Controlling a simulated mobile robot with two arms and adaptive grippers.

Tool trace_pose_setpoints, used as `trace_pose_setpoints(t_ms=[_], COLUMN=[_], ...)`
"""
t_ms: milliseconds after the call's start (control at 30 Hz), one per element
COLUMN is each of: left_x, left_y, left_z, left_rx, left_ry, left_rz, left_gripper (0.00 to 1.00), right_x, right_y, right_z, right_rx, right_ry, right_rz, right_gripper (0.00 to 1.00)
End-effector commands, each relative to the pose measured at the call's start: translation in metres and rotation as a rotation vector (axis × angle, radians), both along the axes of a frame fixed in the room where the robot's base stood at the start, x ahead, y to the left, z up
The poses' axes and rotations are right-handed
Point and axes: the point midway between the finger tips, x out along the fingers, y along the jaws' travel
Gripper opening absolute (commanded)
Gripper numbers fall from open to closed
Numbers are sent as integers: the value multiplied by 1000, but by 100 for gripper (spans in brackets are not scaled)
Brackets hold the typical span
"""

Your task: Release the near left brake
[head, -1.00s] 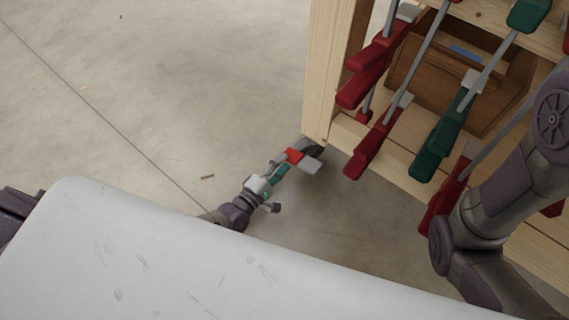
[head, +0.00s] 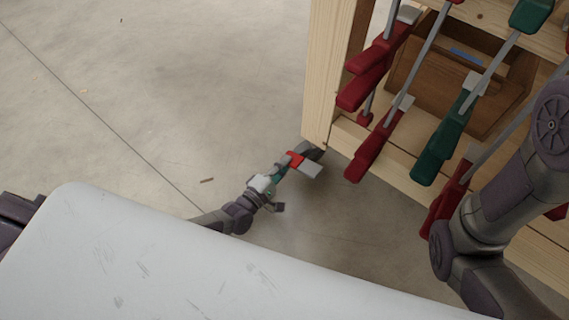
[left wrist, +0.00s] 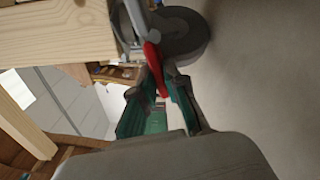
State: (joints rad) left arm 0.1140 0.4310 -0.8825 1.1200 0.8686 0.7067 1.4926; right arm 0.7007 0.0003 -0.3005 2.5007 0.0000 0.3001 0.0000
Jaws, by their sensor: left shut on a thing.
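The near left brake is a red lever (left wrist: 154,68) beside a dark grey caster wheel (left wrist: 178,36) in the left wrist view. In the head view the red brake piece (head: 295,159) shows small at the foot of the wooden rack's near left post, with the dark wheel (head: 309,149) partly hidden behind it. My left gripper (head: 284,168) reaches the brake low over the floor. Its green fingers (left wrist: 160,92) are shut on the red lever, whose lower end lies between them. My right gripper is out of view; only arm links show at the right.
The wooden rack (head: 321,80) stands at upper right, with red clamps (head: 367,148) and green clamps (head: 440,135) hanging on it. A scuffed white surface (head: 150,260) fills the near foreground. Concrete floor (head: 180,70) at left is mostly clear.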

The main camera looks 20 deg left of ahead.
Motion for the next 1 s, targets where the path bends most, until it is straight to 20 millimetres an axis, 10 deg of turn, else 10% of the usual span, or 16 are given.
trace_pose_setpoints(t_ms=[1000], left_x=[-2], left_y=[-2], left_z=[19], left_rx=[458], left_ry=[-164], left_rz=[1], left_gripper=[0], right_x=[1], right_y=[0], right_z=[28], right_rx=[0], right_ry=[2], right_rz=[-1], right_gripper=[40])
